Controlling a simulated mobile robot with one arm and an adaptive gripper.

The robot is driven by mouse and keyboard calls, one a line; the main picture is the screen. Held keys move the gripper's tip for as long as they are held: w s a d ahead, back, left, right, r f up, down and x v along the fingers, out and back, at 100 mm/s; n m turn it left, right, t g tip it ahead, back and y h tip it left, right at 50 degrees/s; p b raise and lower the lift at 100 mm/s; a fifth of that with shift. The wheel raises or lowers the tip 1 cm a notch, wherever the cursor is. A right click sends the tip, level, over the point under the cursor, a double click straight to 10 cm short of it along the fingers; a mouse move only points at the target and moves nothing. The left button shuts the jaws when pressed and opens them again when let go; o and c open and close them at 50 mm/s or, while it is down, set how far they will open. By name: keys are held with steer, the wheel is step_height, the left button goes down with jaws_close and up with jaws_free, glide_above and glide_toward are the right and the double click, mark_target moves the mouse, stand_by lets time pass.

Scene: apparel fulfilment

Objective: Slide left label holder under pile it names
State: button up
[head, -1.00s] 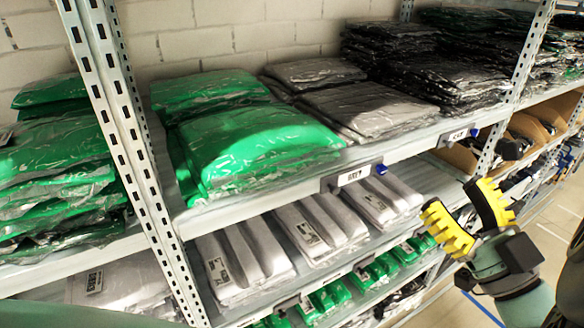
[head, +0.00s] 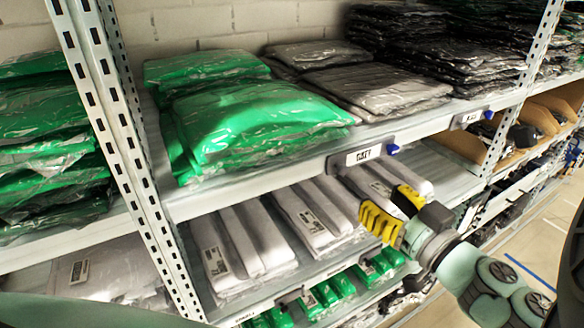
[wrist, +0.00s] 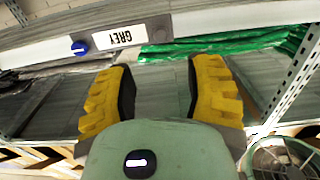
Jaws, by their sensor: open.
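The left label holder (head: 363,156) is a white plate on the upper shelf's front edge, with a blue knob (head: 392,149) at its right end. In the wrist view the label (wrist: 120,35) appears upside down and reads GREY. It sits right of the front of the green pile (head: 245,125). The grey pile (head: 375,88) lies farther right and back. My gripper (head: 388,208) is open and empty, just below and right of the holder, apart from it. In the wrist view its yellow fingers (wrist: 160,70) point toward the shelf edge.
A second label holder (head: 470,117) is farther right, too small to read. Black piles (head: 425,50) stand beyond the grey one. The lower shelf holds white bagged garments (head: 235,250) close to my gripper. A slotted upright (head: 115,150) stands left of the green pile.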

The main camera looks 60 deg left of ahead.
mark_target(345, 171)
steer(key=shift+w+a+r+p, duration=0.1)
steer(key=shift+a+p, duration=0.15)
steer(key=shift+a, duration=1.35)
steer(key=shift+a+r+p, duration=0.1)
steer(key=shift+a+p, duration=0.15)
steer(key=shift+a, duration=1.35)
steer(key=shift+w+a+p, duration=0.15)
steer(key=shift+a+p, duration=0.2)
steer(key=shift+a, duration=0.65)
steer(key=shift+w+a+p, duration=0.1)
steer(key=shift+a+p, duration=0.25)
steer(key=shift+a, duration=0.6)
steer(key=shift+a+f, duration=0.15)
steer(key=shift+a, duration=0.4)
jaws_close()
